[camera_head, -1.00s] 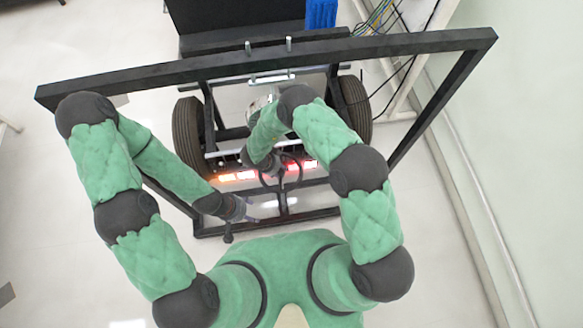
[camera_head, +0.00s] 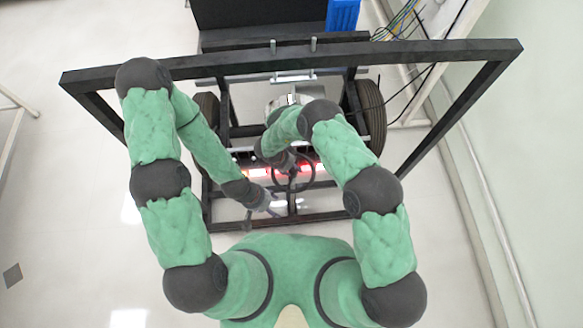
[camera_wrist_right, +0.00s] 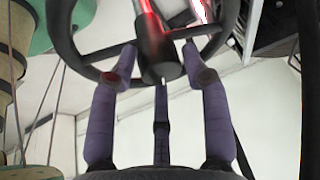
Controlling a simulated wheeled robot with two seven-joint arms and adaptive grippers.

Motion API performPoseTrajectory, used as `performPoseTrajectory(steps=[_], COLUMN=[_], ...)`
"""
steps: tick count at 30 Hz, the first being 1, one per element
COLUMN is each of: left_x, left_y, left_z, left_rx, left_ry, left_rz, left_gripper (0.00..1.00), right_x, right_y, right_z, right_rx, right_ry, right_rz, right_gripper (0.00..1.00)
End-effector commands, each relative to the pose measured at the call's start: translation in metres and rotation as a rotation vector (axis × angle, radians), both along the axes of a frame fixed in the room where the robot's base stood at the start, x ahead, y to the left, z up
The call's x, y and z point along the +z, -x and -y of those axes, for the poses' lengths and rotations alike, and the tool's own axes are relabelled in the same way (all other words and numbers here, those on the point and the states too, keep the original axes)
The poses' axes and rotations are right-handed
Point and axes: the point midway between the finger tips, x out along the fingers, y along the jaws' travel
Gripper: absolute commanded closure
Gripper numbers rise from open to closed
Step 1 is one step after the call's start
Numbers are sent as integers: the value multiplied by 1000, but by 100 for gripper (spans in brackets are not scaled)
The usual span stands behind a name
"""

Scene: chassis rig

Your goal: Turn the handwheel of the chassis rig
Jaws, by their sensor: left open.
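The handwheel (camera_head: 313,178) is a dark ring with spokes on the near side of the chassis rig. It fills the top of the right wrist view (camera_wrist_right: 82,66), with its dark hub (camera_wrist_right: 160,68) near the middle. Gaps show between fingertips and hub; whether the fingers press on the rim is unclear. My left gripper (camera_head: 269,207) is open, just left of and below the wheel. Contact there is unclear.
The rig's black frame (camera_head: 420,52) spans the picture, with tyres (camera_head: 371,117) at each side and a lit red strip (camera_head: 258,172) behind the wheel. A blue object (camera_head: 342,14) and cables stand behind.

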Motion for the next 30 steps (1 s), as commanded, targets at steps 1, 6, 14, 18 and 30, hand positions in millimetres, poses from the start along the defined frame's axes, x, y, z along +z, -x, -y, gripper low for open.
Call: performPoseTrajectory(steps=[1, 6, 14, 18, 30], left_x=[0, 0, 0, 0, 0], left_y=[0, 0, 0, 0, 0], left_z=[0, 0, 0, 0, 0], left_rx=[0, 0, 0, 0, 0], left_ry=[0, 0, 0, 0, 0], left_rz=[0, 0, 0, 0, 0], left_gripper=[38, 38, 38, 38, 38], right_x=[5, 3, 1, 9, 61], right_y=[-8, -5, -2, -1, 5], right_z=[1, 0, 0, -3, -24], right_rx=[-5, -3, -1, 0, -2], right_ry=[0, -1, -1, -1, -1], right_rz=[13, 9, 3, 4, 6], right_gripper=[39, 38, 38, 38, 38])
